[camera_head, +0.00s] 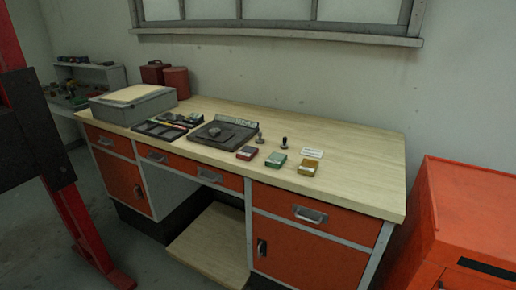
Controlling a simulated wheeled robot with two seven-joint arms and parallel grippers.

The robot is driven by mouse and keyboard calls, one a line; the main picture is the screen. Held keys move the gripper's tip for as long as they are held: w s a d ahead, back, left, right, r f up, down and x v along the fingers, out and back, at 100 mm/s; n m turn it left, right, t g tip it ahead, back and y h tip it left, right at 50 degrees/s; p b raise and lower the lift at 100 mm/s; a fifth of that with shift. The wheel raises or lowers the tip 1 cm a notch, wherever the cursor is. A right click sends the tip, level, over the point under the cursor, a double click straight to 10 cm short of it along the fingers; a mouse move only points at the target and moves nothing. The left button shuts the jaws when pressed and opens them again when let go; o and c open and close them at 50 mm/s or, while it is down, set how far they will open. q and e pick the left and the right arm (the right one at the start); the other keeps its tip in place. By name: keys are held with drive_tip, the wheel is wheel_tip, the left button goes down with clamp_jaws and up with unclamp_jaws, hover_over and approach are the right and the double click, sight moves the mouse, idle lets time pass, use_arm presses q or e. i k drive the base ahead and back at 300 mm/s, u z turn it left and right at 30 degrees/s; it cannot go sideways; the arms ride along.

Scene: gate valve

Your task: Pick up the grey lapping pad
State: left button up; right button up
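The workbench (350,150) has a pale wooden top with orange drawers and doors below. Two small knobbed pieces stand upright on it: a greyish one (260,138) and a darker one (284,142). A dark tray (240,128) left of them holds a small grey lump (215,131). I cannot tell for sure which of these is the grey lapping pad; the details are too small. Neither of my grippers is in view.
A white card (312,153) lies behind. A grey case (133,106) stands left. An orange cabinet (465,215) stands right. The bench's right end is clear.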

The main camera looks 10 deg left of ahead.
sight(260, 141)
drive_tip(key=u, duration=1.65)
drive_tip(key=i, duration=2.1)
drive_tip(key=z, duration=2.4)
